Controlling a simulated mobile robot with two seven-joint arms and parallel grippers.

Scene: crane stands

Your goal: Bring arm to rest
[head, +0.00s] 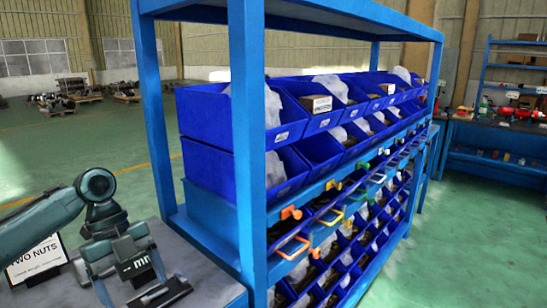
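My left arm (45,215) comes in from the left, bent at a dark teal joint. My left gripper (125,270) points down over the grey table top (205,272) at the lower left. Its fingers are seen from behind and partly cut off by the lower edge, so I cannot tell whether they are open or shut. A dark object (165,293) lies at the gripper's lower end; I cannot tell whether they touch. My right arm and gripper are not in view.
A white sign reading "TWO NUTS" (35,260) stands behind the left arm. A tall blue rack (247,130) with several blue bins (207,115) stands close to the table's right side. Green floor (465,230) is clear at right; a workbench (500,125) stands farther back.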

